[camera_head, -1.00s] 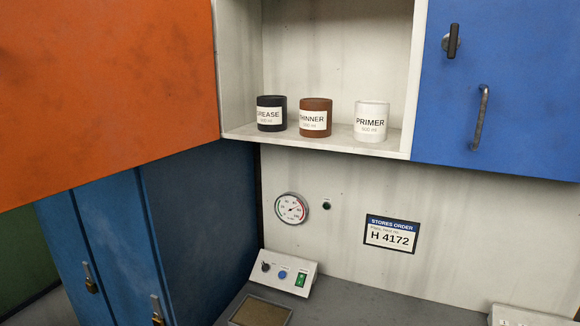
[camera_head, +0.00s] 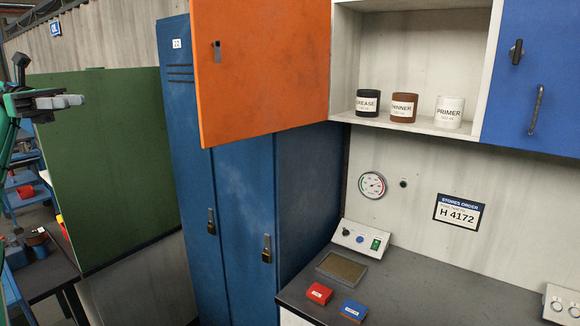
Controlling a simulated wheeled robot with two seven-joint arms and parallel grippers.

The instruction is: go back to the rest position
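My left gripper (camera_head: 66,102) is at the far left of the head view, in front of the green panel. Its pale fingers point right and are seen from the side, so any gap between them does not show. Nothing is visibly held, and it is well apart from the cabinet and the bench. My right gripper is out of view.
An orange door (camera_head: 262,70) hangs open left of a cabinet shelf with a grease can (camera_head: 368,104), a thinner can (camera_head: 403,108) and a primer can (camera_head: 449,112). The blue door (camera_head: 535,80) is at right. Blue lockers (camera_head: 240,200) stand beside the grey bench (camera_head: 420,300).

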